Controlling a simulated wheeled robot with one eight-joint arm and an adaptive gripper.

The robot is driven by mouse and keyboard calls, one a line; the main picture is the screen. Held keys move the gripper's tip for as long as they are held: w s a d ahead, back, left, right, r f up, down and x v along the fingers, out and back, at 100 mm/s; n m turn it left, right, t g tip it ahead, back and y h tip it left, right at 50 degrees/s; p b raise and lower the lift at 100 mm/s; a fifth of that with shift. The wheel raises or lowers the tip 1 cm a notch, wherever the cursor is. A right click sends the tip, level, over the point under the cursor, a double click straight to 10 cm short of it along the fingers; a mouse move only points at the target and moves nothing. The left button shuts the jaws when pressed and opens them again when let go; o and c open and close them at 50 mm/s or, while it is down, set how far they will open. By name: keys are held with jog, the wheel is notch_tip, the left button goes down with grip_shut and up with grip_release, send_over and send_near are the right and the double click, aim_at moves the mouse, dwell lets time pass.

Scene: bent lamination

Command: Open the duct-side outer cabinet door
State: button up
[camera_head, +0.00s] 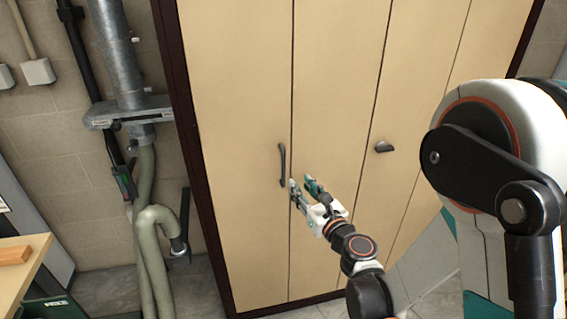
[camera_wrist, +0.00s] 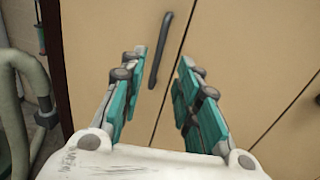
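The duct-side outer cabinet door (camera_head: 233,130) is the leftmost tan panel of the tall cabinet, beside the metal duct. It is shut, flush with its neighbour. Its dark vertical bar handle (camera_head: 282,165) is near the door's right edge; the handle also shows in the wrist view (camera_wrist: 161,50), ahead of the fingers. My gripper (camera_head: 305,185) is just right of the handle's lower end in the head view. In the wrist view my gripper (camera_wrist: 168,75) has its two teal fingers spread apart with nothing between them. Whether a finger touches the handle cannot be told.
A metal duct (camera_head: 118,60) and a pale green hose (camera_head: 150,225) stand left of the cabinet. A wooden bench (camera_head: 22,270) is at the lower left. Another dark handle (camera_head: 383,146) sits on a door further right. Tiled floor lies in front.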

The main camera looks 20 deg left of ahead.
aim_at(284, 165)
jog(key=x, duration=1.3)
grip_shut()
